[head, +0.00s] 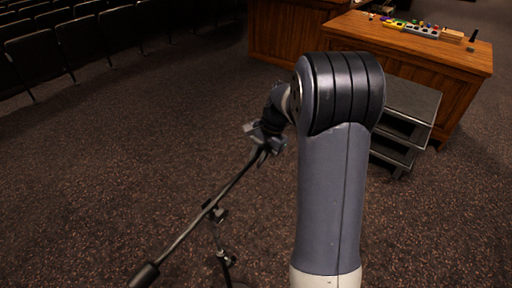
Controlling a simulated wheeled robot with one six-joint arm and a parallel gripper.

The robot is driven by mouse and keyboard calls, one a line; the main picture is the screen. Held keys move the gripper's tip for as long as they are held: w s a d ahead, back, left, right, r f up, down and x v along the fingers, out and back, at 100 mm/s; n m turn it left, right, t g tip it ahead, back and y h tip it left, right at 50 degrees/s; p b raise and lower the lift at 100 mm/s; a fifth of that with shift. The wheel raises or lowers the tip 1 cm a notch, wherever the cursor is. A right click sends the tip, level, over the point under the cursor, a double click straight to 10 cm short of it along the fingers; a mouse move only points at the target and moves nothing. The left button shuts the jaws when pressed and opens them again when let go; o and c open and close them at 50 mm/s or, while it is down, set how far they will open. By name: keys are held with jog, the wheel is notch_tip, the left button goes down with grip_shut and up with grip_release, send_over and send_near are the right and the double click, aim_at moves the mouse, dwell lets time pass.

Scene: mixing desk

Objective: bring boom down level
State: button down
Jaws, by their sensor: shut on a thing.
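The boom (236,182) is a thin dark rod on a stand, running slantwise from the lower left to the upper right. A thicker dark cylinder (145,275) sits on its lower left end. The boom crosses the stand (227,258) at a clamp (216,213). My gripper (264,144) is shut on the boom near its upper right end. My arm partly hides the gripper, so its fingers show only in part. I cannot tell the boom's true tilt from this one view.
Rows of dark seats (85,40) stand at the upper left. A wooden desk (440,75) with coloured items on top is at the upper right, with dark steps (405,110) in front. The carpet (130,150) left of the boom is clear.

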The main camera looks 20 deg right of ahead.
jog(key=shift+f+g+y, duration=0.4)
jog(key=shift+f+y, duration=0.2)
jog(key=shift+f, duration=0.6)
jog(key=c, duration=1.4)
grip_release()
jog(key=shift+c, duration=0.2)
jog(key=shift+r, duration=0.1)
jog(key=s+b+v, duration=0.1)
jog(key=v, duration=0.9)
jog(key=shift+w+r, duration=0.25)
jog(key=shift+w, duration=0.3)
